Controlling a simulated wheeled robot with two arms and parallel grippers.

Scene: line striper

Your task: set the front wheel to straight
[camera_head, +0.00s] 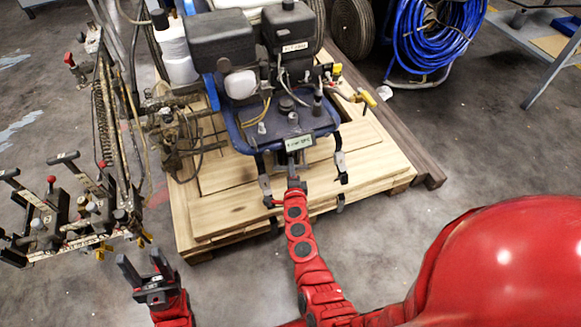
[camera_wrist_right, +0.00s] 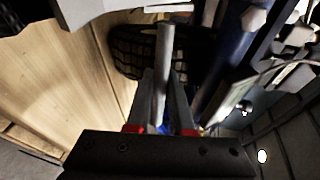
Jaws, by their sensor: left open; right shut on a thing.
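The line striper (camera_head: 262,125) stands on a wooden pallet in the head view, with its blue frame towards me. My right arm reaches to its near edge, and my right gripper (camera_head: 296,186) is at the underside of the frame. In the right wrist view, my right gripper (camera_wrist_right: 163,88) is shut on a grey rod (camera_wrist_right: 164,60), which runs up between its fingers. A dark treaded wheel (camera_wrist_right: 130,52) shows behind the rod, partly hidden; I cannot tell its angle. My left gripper (camera_head: 146,280) is open and empty, low at the left, apart from the machine.
The pallet (camera_head: 215,215) spreads under the machine. A rack of levers and a spring (camera_head: 105,110) stands at the left, near my left gripper. A blue hose reel (camera_head: 435,35) is at the back right. The grey floor between the left gripper and pallet is clear.

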